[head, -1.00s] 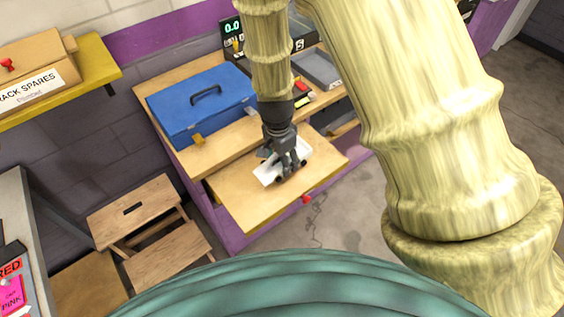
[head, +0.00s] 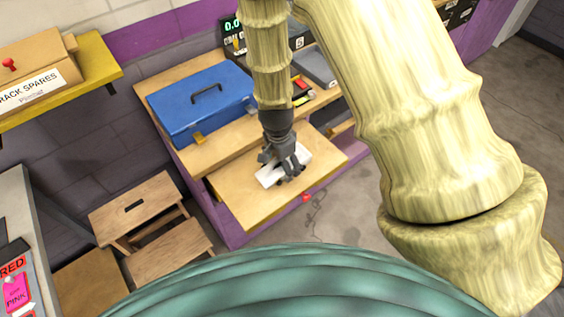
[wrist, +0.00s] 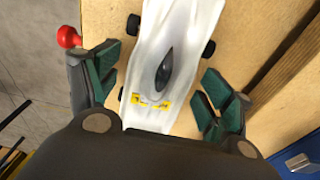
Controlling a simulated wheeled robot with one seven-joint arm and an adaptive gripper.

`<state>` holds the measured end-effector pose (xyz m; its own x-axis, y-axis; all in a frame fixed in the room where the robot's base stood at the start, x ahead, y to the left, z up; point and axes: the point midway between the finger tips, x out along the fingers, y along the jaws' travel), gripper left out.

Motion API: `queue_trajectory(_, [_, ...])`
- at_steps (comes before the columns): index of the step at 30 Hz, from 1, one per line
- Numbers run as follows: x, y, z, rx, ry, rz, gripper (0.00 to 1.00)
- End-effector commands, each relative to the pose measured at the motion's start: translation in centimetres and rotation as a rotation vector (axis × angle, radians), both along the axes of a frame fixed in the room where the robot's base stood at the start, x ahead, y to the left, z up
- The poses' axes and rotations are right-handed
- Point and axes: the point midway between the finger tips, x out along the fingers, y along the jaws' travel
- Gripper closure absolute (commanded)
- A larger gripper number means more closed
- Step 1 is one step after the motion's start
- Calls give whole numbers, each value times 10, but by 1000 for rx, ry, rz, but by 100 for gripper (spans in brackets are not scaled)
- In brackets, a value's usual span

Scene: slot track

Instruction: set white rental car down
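The white rental car (wrist: 165,70) has dark wheels, a dark cockpit and yellow marks at its near end. In the head view the white car (head: 268,177) is at the wooden pull-out board (head: 245,208), partly hidden by my gripper (head: 285,168). It looks level and at or very near the board; exact contact is hard to see. In the wrist view my gripper (wrist: 160,88) has its green-padded fingers spread on either side of the car, with gaps showing on both sides.
A blue case (head: 200,105) with a handle stands on the bench behind the board. A red knob (head: 306,198) is at the board's front edge. A wooden step stool (head: 140,210) stands to the left. The front-left part of the board is clear.

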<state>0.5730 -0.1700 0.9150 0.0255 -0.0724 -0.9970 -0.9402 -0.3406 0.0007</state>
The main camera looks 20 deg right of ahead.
Motion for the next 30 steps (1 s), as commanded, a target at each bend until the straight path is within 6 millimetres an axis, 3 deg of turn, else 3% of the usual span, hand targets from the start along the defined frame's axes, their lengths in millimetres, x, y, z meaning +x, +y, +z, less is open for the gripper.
queue_trajectory(14, [0, 0, 8, 0, 0, 0, 18])
queue_trajectory(30, [-1, 4, 65, 0, 0, 1, 18])
